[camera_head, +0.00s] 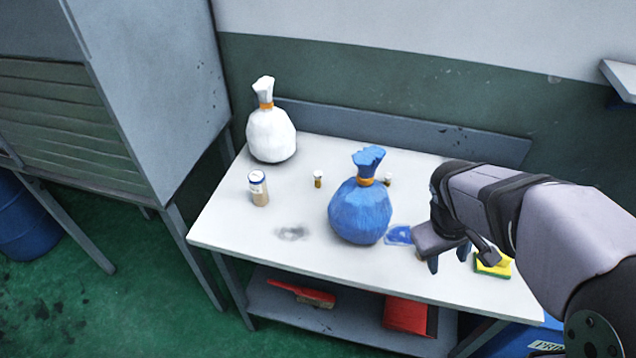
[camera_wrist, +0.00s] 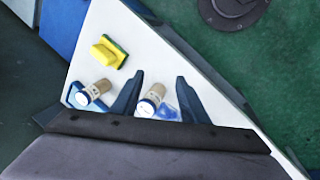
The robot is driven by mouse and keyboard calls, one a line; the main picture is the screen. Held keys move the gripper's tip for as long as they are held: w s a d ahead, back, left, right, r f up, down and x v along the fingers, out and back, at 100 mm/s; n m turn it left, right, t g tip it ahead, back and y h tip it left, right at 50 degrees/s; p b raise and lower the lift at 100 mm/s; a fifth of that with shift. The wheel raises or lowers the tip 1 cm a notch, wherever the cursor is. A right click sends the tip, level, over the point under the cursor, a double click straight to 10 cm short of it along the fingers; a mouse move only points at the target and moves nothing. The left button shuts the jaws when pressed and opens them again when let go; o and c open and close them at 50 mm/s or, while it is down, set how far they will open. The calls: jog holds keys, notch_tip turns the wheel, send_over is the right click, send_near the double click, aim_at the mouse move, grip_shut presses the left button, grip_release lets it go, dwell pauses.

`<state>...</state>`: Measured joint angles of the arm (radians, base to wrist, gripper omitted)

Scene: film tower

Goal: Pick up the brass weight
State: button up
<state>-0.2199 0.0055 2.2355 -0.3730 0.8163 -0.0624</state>
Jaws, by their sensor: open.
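I cannot pick out the brass weight for certain. In the wrist view, one small tan cylinder with a white end (camera_wrist: 152,98) shows between the fingers of my gripper (camera_wrist: 155,95). A similar tan cylinder (camera_wrist: 98,90) lies in view just left of the fingers. In the head view my gripper (camera_head: 448,258) is open above the right part of the white table (camera_head: 300,262), and it hides much of what is under it. Two small brownish pieces with pale tops stand farther back, one in the middle (camera_head: 318,180) and one behind the blue bag (camera_head: 388,180).
A tied blue bag (camera_head: 360,212) stands left of my gripper, with a blue patch (camera_head: 398,235) beside it. A white bag (camera_head: 271,135) and a lidded jar (camera_head: 258,190) stand at left. A yellow-green sponge (camera_head: 492,264) lies at right. The front left of the table is clear.

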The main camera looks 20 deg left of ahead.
jog(key=w+a+r+n+t+h+b, duration=0.1)
jog(key=w+a+r+n+t, duration=0.3)
jog(key=w+a+r, duration=0.4)
jog(key=w+a+r+n+t+h+b, duration=0.1)
jog(key=w+a+r+n+t, duration=0.3)
jog(key=w, duration=0.6)
jog(key=w+a+r+n+t+b, duration=0.25)
jog(key=a+n, duration=0.45)
jog(key=a, duration=0.6)
jog(key=s+a+f+n+t+y+b, duration=0.1)
jog(key=a+f+n, duration=0.2)
jog(key=a+n, duration=0.25)
jog(key=a+f+n+t+y+b, duration=0.2)
jog(key=a+f+n, duration=0.15)
jog(key=a, duration=0.25)
jog(key=n+g+h+b, duration=0.1)
jog(key=n+b, duration=0.3)
jog(key=b, duration=0.1)
send_near(316, 178)
jog(key=shift+w+a+f, duration=0.1)
jog(key=shift+w+a, duration=0.05)
jog(key=shift+w, duration=0.4)
jog(key=shift+d+f, duration=0.2)
jog(key=shift+p+x, duration=0.6)
jog(key=shift+x, duration=3.05)
jog(key=shift+r, duration=0.1)
jog(key=shift+c, duration=0.5)
